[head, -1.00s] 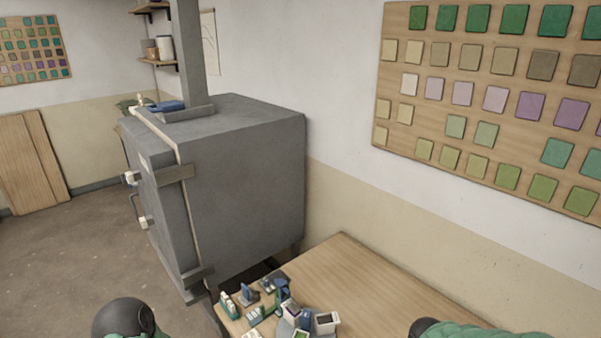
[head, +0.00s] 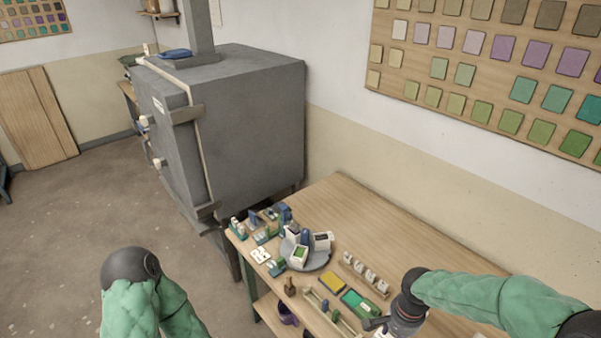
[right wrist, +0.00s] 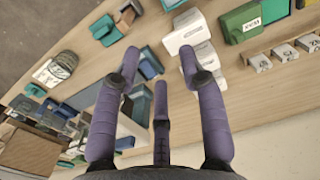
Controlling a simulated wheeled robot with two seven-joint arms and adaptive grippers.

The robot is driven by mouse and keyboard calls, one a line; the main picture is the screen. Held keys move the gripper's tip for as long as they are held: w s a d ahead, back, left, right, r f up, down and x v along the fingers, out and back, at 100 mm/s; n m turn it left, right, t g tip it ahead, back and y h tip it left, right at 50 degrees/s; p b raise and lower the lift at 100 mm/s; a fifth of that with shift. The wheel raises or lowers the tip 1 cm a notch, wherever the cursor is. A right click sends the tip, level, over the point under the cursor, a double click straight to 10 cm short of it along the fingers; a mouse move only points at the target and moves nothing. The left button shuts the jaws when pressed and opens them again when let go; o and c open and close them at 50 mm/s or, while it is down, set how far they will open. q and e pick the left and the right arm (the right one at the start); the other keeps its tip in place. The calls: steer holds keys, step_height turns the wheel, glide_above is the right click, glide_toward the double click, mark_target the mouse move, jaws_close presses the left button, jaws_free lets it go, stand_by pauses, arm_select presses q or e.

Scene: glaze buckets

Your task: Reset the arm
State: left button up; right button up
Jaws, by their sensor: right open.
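My right arm comes in from the right in the head view, and its gripper (head: 384,324) is low over the wooden table's front part. In the right wrist view my right gripper (right wrist: 160,38) has its purple fingers spread, with nothing held between them. Small objects on the table lie beyond the fingers, including a white box (right wrist: 186,34) near the right fingertip. I cannot tell whether a finger touches it. Of my left arm only green-covered links show at the lower left of the head view; the left gripper is out of view.
The wooden table (head: 390,238) has a clear back part. Near its front stand a round grey tray (head: 318,262) with small boxes, a yellow pad (head: 332,283), a green tray (head: 357,302) and a row of small white blocks (head: 365,272). A grey kiln (head: 250,125) stands behind left.

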steer(key=s+a+f+n+y, duration=0.2)
steer(key=s+a+f+n, duration=0.4)
steer(key=f, duration=0.5)
steer(key=s+a+f+n+y, duration=0.1)
steer(key=s+a+f+y, duration=0.15)
steer(key=a+f, duration=0.7)
arm_select(q)
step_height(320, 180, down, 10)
steer(key=b, duration=1)
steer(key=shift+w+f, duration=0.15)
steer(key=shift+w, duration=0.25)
arm_select(e)
step_height(320, 180, down, 11)
steer(key=s+d, duration=0.1)
steer(key=shift+h, duration=0.35)
